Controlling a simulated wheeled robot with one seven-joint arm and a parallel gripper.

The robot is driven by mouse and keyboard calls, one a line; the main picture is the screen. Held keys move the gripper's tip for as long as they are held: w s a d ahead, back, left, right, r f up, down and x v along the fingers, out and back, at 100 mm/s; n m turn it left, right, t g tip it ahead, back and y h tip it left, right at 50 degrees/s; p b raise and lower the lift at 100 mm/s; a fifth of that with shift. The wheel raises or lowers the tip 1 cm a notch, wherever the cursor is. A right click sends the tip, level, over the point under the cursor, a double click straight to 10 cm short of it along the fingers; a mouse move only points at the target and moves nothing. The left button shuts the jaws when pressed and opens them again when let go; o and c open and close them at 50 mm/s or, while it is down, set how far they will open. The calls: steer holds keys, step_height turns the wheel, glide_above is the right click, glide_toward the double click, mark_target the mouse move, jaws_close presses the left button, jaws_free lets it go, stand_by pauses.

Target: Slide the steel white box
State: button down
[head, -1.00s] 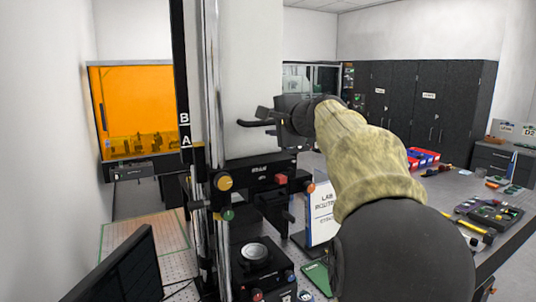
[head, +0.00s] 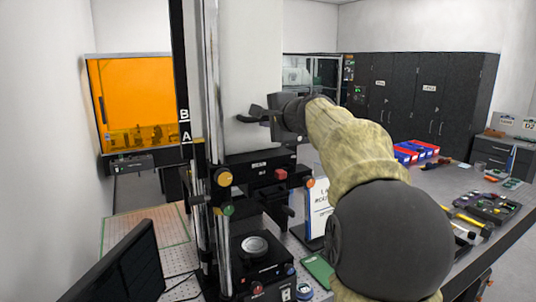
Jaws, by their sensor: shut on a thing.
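The tall white box (head: 265,60) is mounted beside a chrome column (head: 214,75) on the instrument in the middle of the head view. Its top runs out of the frame. Its lower edge meets a black block (head: 262,168). My gripper (head: 250,115) reaches in from the right and lies in front of the white box's lower right part. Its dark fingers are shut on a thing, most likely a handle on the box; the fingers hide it. The black rail (head: 181,90) carries the letters B and A.
Below the box is a black base with a round silver stage (head: 255,246). A monitor (head: 122,262) stands at the front left. A white sign (head: 319,208) stands close to my arm. A bench (head: 450,186) with tools and bins lies to the right.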

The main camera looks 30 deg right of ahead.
mark_target(258, 100)
steer(key=shift+r+p, duration=1.65)
steer(key=shift+r, duration=0.4)
steer(key=shift+r+p, duration=0.45)
steer(key=shift+r, duration=0.15)
steer(key=c, duration=1.5)
jaws_free()
steer(key=shift+f, duration=0.1)
steer(key=shift+s, duration=0.15)
steer(key=shift+s+b, duration=0.25)
steer(key=shift+b, duration=0.05)
steer(key=b+v, duration=0.6)
steer(key=v, duration=1)
steer(key=shift+s, duration=0.35)
